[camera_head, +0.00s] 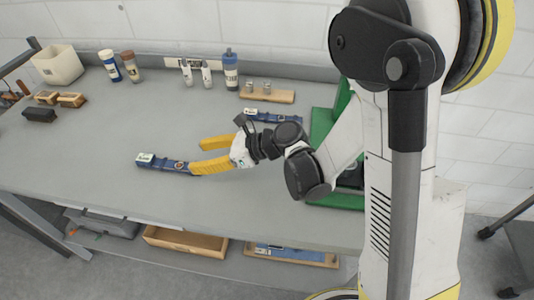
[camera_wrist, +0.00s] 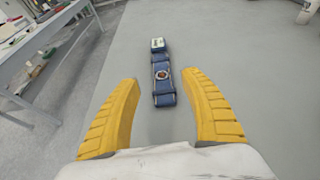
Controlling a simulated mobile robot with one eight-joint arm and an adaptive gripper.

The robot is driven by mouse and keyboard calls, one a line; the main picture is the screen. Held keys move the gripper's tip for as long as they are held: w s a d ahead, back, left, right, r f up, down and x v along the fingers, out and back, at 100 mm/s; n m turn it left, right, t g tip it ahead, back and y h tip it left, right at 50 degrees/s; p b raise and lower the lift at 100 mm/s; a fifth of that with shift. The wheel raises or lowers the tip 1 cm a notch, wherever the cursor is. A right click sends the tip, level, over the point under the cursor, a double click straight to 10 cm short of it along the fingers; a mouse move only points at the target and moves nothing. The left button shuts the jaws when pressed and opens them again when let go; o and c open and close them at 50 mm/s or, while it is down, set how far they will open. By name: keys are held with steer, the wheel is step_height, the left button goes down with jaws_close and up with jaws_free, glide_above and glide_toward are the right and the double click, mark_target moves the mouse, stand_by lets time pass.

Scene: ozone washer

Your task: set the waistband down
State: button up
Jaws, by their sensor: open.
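A blue waistband (camera_head: 162,163) with a pale box at its left end lies flat on the grey workbench, left of my gripper. In the wrist view the waistband (camera_wrist: 163,84) runs away from me, with a round badge and the pale box at its far end. My gripper (camera_head: 198,155) has yellow fingers spread wide apart, low over the bench. In the wrist view my gripper (camera_wrist: 160,82) is open, and the near end of the waistband lies between the fingers with gaps on both sides. Nothing is held.
A second blue strap-like item (camera_head: 272,117) lies farther back, near a green frame (camera_head: 322,122). Bottles (camera_head: 230,70), a wooden block with metal pieces (camera_head: 268,96) and a white bin (camera_head: 58,65) stand along the back. The bench around the waistband is clear.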

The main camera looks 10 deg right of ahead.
steer(key=d+r+n+h, duration=0.1)
steer(key=n, duration=0.1)
steer(key=s+d+r+n+h, duration=0.1)
steer(key=d+n, duration=0.1)
steer(key=s+d+r+n+h, duration=0.1)
steer(key=d, duration=0.1)
steer(key=shift+s+d+r+n+h, duration=0.1)
steer(key=shift+d+r+n+h, duration=0.05)
steer(key=shift+d+n+h, duration=0.2)
steer(key=s+d+r+n+t+h, duration=0.1)
steer(key=s+d+r+n+h, duration=0.1)
steer(key=s+d+n+h, duration=0.2)
steer(key=s+d+r+n+h, duration=0.3)
steer(key=s+d+n+h, duration=0.2)
steer(key=s+d+n, duration=0.4)
steer(key=d+n, duration=0.3)
steer(key=d, duration=0.2)
steer(key=shift+s+d+n+t, duration=0.25)
steer(key=shift+s+n+t, duration=0.05)
steer(key=shift+n+t, duration=0.1)
steer(key=shift+d, duration=0.1)
